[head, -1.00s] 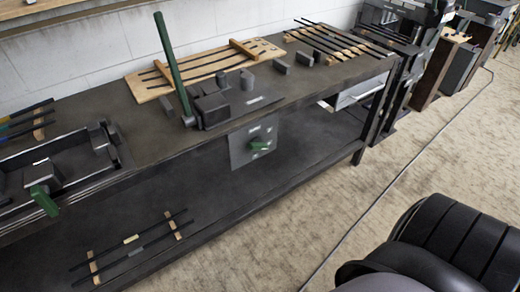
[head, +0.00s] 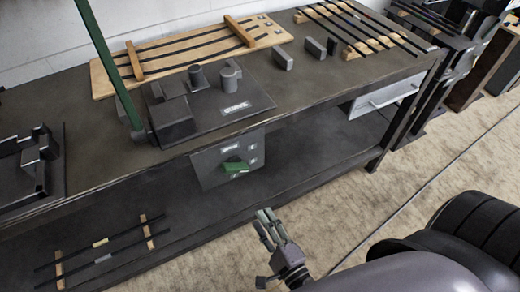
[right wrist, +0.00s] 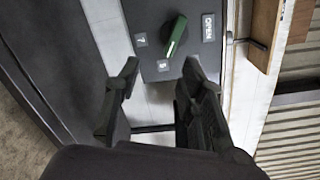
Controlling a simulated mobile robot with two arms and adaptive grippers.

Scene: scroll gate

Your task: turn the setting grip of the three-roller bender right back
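The setting grip (head: 235,168) is a green bar knob on a grey panel (head: 208,170) at the bench's front edge, below a dark machine (head: 200,108) with upright rollers. In the right wrist view the grip (right wrist: 176,36) stands slanted, its lower end towards a label that seems to read 5; other labels sit at 7 and at the right. My right gripper (head: 268,222) is in front of and below the panel, apart from the grip. In the right wrist view its fingers (right wrist: 158,80) are open and empty, with the grip beyond them. My left gripper is not in view.
A long green lever (head: 108,62) rises left of the machine. A wooden rack (head: 190,56) with rods lies behind it. More rods (head: 100,248) lie on the lower shelf. A drawer (head: 384,98) is at the right. The floor before the bench is open.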

